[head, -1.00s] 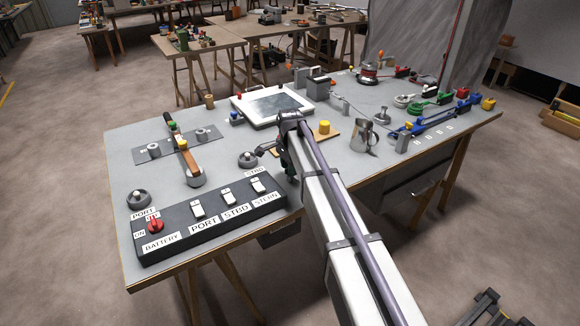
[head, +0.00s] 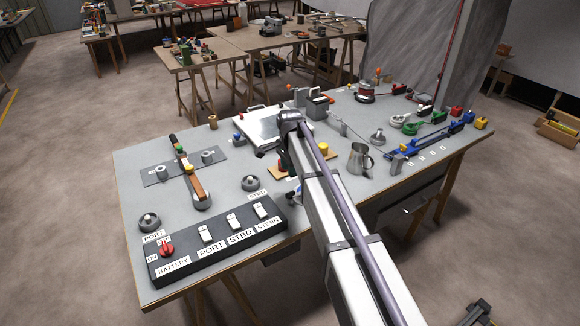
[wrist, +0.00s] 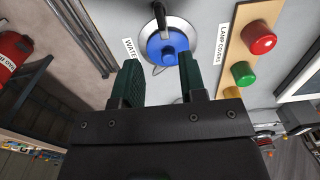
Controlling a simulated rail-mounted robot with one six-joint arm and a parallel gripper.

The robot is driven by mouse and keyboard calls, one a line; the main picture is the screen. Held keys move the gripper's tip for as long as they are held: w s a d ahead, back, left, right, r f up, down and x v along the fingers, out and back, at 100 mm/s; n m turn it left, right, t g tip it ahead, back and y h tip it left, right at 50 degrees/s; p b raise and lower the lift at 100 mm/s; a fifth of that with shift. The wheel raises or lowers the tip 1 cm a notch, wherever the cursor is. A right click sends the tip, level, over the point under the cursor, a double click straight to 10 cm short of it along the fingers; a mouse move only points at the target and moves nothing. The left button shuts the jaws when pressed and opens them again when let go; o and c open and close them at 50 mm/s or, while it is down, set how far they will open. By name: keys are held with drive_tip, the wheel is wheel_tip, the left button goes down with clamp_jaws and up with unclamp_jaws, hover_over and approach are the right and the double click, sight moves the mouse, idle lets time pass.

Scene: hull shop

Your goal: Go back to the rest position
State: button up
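My gripper (wrist: 158,63) is open, with two dark green fingers apart and nothing between them. In the wrist view a blue round knob or cap (wrist: 167,47) on a silver disc, beside a partly hidden label starting "WATE", shows beyond the fingertips. I cannot tell how far apart they are, and I see no grip on it. In the head view my arm (head: 325,205) reaches over the workbench (head: 235,167) and hides most of my gripper. The rest position is not marked in either view.
A black switch panel (head: 190,281) lies on the bench's near left. A lamp-cover board (wrist: 240,43) with red, green and yellow caps is right of the fingers. A metal jug (head: 360,158) stands right of my arm. A red cylinder (wrist: 14,52) shows at the wrist view's left edge.

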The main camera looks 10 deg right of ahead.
drive_tip(key=s+d+n, duration=0.3)
drive_tip(key=s+n, duration=0.3)
drive_tip(key=s, duration=0.9)
drive_tip(key=s+d+n, duration=0.4)
drive_tip(key=s+n, duration=0.3)
drive_tip(key=s, duration=0.9)
drive_tip(key=shift+d, duration=0.2)
drive_tip(key=shift+s, duration=0.15)
